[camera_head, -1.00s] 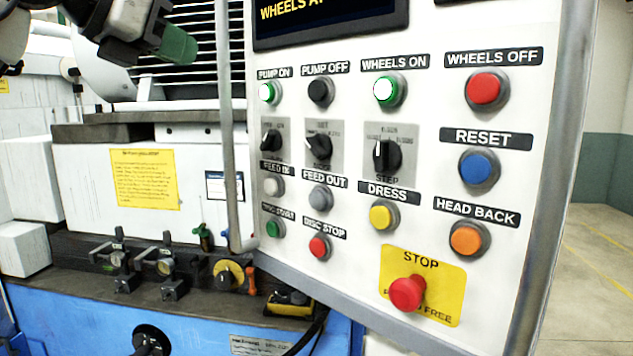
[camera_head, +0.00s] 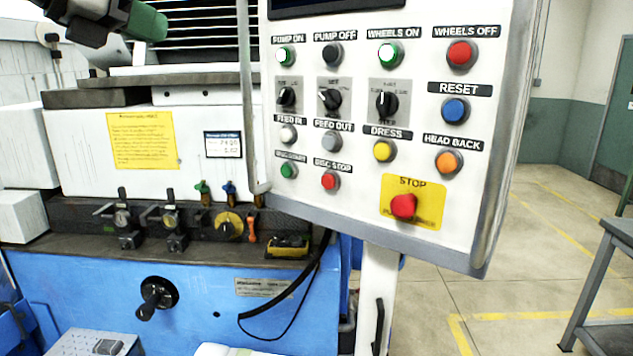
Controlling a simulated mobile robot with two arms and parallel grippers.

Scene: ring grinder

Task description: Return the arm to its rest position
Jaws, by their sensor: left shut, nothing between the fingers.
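My left gripper (camera_head: 147,22) comes in at the top left, dark with a green tip. It is shut with nothing held, in the air in front of the grinder and clear of the control panel (camera_head: 470,215). Most of my left arm is cut off by the picture's edge. The panel is white, with the pump on button (camera_head: 285,55) and the wheels on button (camera_head: 389,54) lit. My right gripper is not in view.
The blue and white grinder body (camera_head: 80,280) fills the left, with a hand knob (camera_head: 155,296) and a row of small valves. A red stop button (camera_head: 404,206) sticks out of the panel. A grey table (camera_head: 622,232) stands at the right edge, beside open floor (camera_head: 470,285).

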